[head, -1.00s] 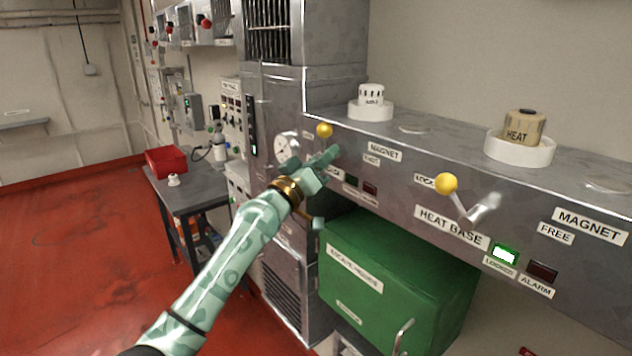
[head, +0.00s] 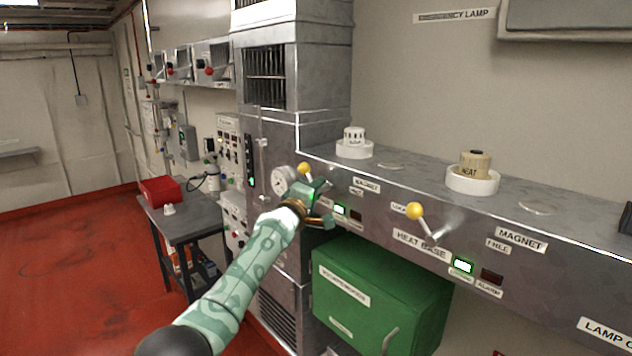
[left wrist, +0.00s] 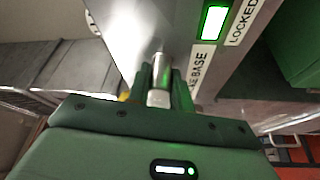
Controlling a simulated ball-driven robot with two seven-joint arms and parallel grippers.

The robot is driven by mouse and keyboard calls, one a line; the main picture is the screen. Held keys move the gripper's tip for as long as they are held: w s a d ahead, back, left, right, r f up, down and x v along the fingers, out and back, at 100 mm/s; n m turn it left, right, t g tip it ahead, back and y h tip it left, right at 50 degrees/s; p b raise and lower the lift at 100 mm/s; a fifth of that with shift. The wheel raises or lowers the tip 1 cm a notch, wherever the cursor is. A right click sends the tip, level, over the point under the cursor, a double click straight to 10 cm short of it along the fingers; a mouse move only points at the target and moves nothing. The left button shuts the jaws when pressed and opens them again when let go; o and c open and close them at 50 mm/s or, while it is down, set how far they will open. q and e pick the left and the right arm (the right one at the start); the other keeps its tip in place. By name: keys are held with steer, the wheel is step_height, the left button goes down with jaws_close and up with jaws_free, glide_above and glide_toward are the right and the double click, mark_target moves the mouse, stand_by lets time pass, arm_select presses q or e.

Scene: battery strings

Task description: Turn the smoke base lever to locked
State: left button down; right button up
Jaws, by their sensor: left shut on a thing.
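The smoke base lever, with its yellow knob (head: 303,168), is on the front of the grey console at its far end. My left gripper (head: 318,197) is at this lever. In the left wrist view its two green fingers (left wrist: 160,85) are shut around the metal lever shaft (left wrist: 158,95). The knob is mostly hidden there, with a bit of yellow beside the fingers. The green locked lamp (left wrist: 213,22) beside the label ending in "BASE" is lit; it also shows lit in the head view (head: 339,209). My right gripper is out of view.
A heat base lever (head: 414,211) is farther right on the grey console (head: 380,215), with its own lit green lamp (head: 463,265). White round bases with canisters (head: 474,165) stand on top. A green cabinet (head: 400,300) sits below. Red floor is open at left.

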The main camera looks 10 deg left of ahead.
arm_select(q)
steer(key=shift+r+n+p, duration=0.15)
steer(key=shift+n+p, duration=0.45)
steer(key=shift+p, duration=0.1)
steer(key=c, duration=1.3)
jaws_free()
steer(key=shift+o, duration=0.2)
steer(key=shift+a, duration=0.15)
